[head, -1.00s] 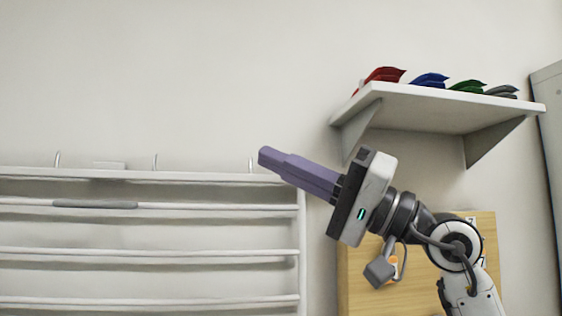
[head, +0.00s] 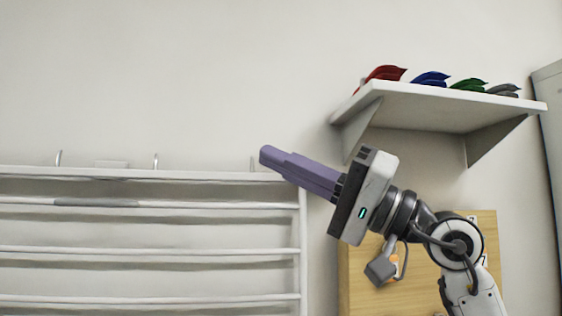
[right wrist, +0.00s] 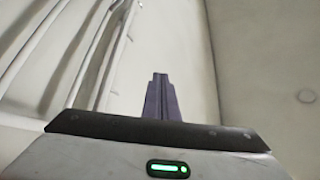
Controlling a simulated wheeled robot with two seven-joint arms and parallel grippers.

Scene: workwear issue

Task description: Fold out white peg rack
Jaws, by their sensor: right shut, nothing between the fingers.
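The white peg rack (head: 200,251) is on the wall at the lower left of the head view, with several horizontal rails and upright hooks along its top edge. A grey sleeve (head: 97,202) sits on its upper rail. My right gripper (head: 268,157) is shut and empty, its purple fingers pointing up and left. In the picture its tips overlap the rack's top right corner and partly cover a hook; I cannot tell whether they touch. In the right wrist view, the fingers (right wrist: 161,80) are together, with the rack's rails (right wrist: 85,50) to their left. My left gripper is out of view.
A white wall shelf (head: 450,108) holds red, blue, green and grey folded items at the upper right. A wooden board (head: 357,275) hangs behind my right arm. A grey cabinet (head: 551,130) stands at the right edge. The wall above the rack is bare.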

